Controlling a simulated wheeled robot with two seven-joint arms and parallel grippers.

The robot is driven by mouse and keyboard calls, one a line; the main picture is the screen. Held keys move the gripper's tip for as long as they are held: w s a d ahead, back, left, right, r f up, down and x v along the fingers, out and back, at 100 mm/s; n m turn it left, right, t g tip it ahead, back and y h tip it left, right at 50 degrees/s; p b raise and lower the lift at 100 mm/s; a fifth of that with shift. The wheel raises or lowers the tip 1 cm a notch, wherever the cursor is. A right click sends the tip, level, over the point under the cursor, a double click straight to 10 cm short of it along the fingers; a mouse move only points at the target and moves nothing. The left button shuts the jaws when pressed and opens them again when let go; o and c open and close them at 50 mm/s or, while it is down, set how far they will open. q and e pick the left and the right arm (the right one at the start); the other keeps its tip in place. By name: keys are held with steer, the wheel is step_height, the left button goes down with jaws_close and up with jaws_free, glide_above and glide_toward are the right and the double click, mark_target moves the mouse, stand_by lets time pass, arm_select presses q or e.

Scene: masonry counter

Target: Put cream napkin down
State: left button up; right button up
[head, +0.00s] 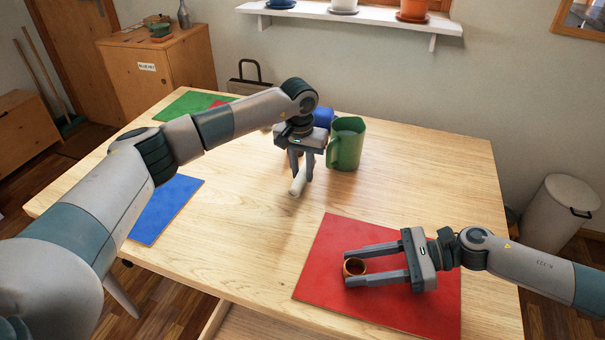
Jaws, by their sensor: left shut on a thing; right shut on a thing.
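The cream napkin (298,184), a small pale roll, is between the fingers of my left gripper (300,176), near the middle of the wooden table. The gripper points down and is shut on the napkin; I cannot tell whether the napkin touches the table. My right gripper (361,266) lies low over the red mat (338,235) at the front right, its fingers on either side of a small brown ring (355,268). It is shut on that ring.
A green mug (346,146) stands just behind and right of my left gripper, with a blue object (323,117) partly hidden behind it. A blue mat (164,208) lies at the left and a green mat (191,104) at the back left. The table's right side (440,175) is clear.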

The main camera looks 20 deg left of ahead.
mark_target(301, 176)
arm_select(q)
steer(key=shift+f, duration=0.65)
steer(key=o, duration=1)
steer(key=shift+f, duration=0.1)
steer(key=r, duration=0.4)
steer(key=s+r, duration=0.1)
steer(key=r, duration=0.7)
steer(key=shift+s+r, duration=0.1)
steer(key=shift+s, duration=0.15)
steer(key=shift+o, duration=0.6)
